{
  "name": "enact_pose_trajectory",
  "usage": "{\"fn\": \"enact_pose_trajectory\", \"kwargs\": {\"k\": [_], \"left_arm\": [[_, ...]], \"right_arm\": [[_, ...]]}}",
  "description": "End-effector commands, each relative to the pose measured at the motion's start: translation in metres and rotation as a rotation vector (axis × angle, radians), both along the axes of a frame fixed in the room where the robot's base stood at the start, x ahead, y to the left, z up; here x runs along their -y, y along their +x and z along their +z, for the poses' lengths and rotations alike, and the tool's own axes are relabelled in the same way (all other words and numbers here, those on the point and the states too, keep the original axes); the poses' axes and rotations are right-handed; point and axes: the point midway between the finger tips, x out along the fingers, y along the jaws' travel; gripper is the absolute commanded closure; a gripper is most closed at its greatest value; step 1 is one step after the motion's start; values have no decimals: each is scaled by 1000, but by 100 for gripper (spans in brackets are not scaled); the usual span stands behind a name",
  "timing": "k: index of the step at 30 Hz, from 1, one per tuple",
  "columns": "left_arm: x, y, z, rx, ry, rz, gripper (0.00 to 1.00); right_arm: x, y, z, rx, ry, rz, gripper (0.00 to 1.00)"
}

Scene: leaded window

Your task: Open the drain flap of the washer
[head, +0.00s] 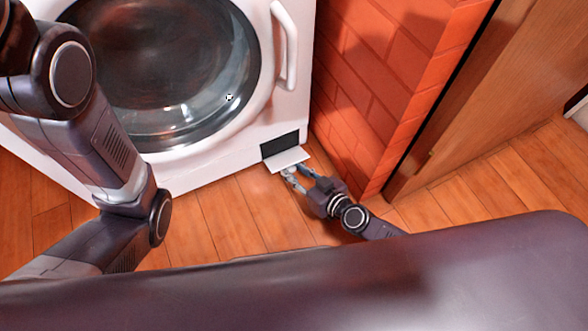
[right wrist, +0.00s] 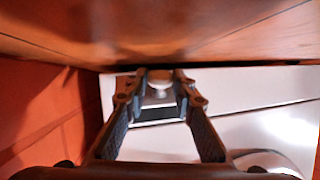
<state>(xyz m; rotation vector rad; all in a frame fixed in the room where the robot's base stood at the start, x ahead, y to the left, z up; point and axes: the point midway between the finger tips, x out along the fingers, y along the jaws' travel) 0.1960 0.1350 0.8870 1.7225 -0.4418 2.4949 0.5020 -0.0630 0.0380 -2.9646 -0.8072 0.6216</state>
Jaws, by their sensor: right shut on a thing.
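The white washer (head: 225,160) stands against the brick wall. Its small drain flap (head: 287,160) at the lower right is tilted down and outward, with a dark opening (head: 280,145) showing behind it. My right gripper (head: 289,174) is at the flap's outer edge, shut on it.
A red brick wall (head: 370,100) rises close to the right of the flap and my right gripper. A wooden door or panel (head: 490,100) stands further right. The wooden floor (head: 235,215) in front of the washer is clear. The round washer door (head: 170,70) is shut.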

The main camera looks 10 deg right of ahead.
Motion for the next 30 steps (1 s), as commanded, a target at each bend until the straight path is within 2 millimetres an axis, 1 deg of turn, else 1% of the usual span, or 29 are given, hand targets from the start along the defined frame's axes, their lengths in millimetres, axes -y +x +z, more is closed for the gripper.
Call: {"fn": "enact_pose_trajectory", "kwargs": {"k": [1, 12, 13, 17, 26, 30], "left_arm": [[0, 0, -3, 1, 0, 0, 60], [0, 0, -3, 1, 0, 0, 60], [0, 0, -3, 1, 0, 0, 60], [0, 1, -3, -1, 0, 0, 60], [0, 3, -2, -6, -2, -1, 60], [0, 2, -2, -5, -1, -1, 60]], "right_arm": [[2, -1, -7, -8, -3, -2, 100], [3, -3, -12, -14, -5, 0, 100], [3, -3, -12, -14, -5, 0, 73], [2, -3, -11, -12, -5, 0, 59], [2, -2, -8, -8, -3, -1, 58], [5, -9, -6, -12, -1, -2, 58]]}}
